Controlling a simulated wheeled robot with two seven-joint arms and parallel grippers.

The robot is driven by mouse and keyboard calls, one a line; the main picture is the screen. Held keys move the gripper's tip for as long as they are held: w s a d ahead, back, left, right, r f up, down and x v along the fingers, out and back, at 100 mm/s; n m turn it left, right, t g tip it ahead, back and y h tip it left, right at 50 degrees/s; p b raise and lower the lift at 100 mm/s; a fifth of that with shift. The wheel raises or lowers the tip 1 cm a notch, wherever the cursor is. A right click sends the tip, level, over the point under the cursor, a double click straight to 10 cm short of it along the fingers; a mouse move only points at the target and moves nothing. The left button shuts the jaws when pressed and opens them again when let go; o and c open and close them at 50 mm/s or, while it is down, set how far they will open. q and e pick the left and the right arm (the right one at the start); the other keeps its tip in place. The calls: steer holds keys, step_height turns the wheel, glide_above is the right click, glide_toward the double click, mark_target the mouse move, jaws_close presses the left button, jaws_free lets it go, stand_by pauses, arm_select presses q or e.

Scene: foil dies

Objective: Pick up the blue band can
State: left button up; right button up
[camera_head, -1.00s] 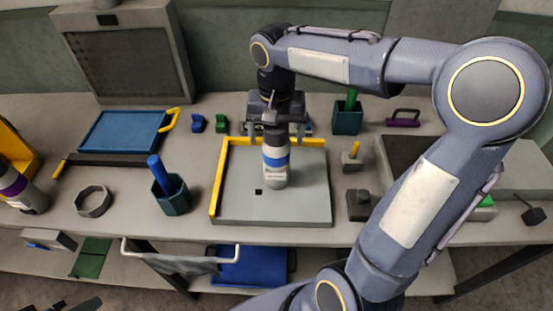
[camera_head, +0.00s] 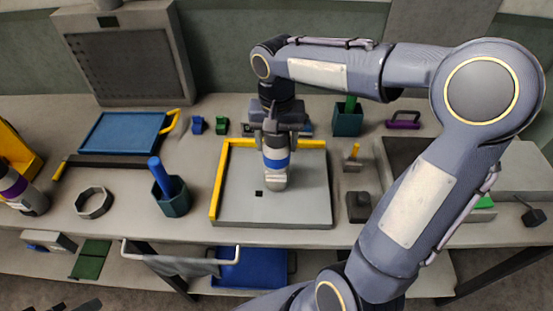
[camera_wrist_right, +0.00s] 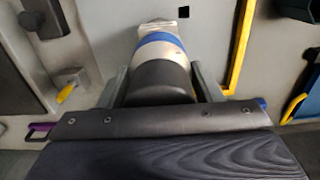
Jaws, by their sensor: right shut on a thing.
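The blue band can (camera_head: 276,162) is white with a dark top and a blue band. It is over the grey tray (camera_head: 293,210), near its middle. My right gripper (camera_head: 273,133) comes down from above and is shut on the can's upper part. In the right wrist view the can (camera_wrist_right: 163,47) shows between the two fingers of my right gripper (camera_wrist_right: 152,85), its dark top nearest the camera. I cannot tell whether its base still touches the tray. My left gripper does not clearly show.
The tray has yellow edges (camera_head: 218,180) at left and back. A teal cup with a blue rod (camera_head: 171,195) stands left of it. A grey block (camera_head: 358,206) and a block with a yellow handle (camera_head: 352,162) stand to the right. A green-rod cup (camera_head: 347,119) is behind.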

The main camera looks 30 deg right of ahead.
steer(key=shift+r, duration=0.1)
steer(key=shift+w+r, duration=0.1)
steer(key=shift+r, duration=0.5)
steer(key=s+a+r, duration=0.4)
steer(key=a+r, duration=0.7)
steer(key=a, duration=0.2)
steer(key=shift+a+r+b, duration=0.3)
steer(key=shift+b, duration=0.15)
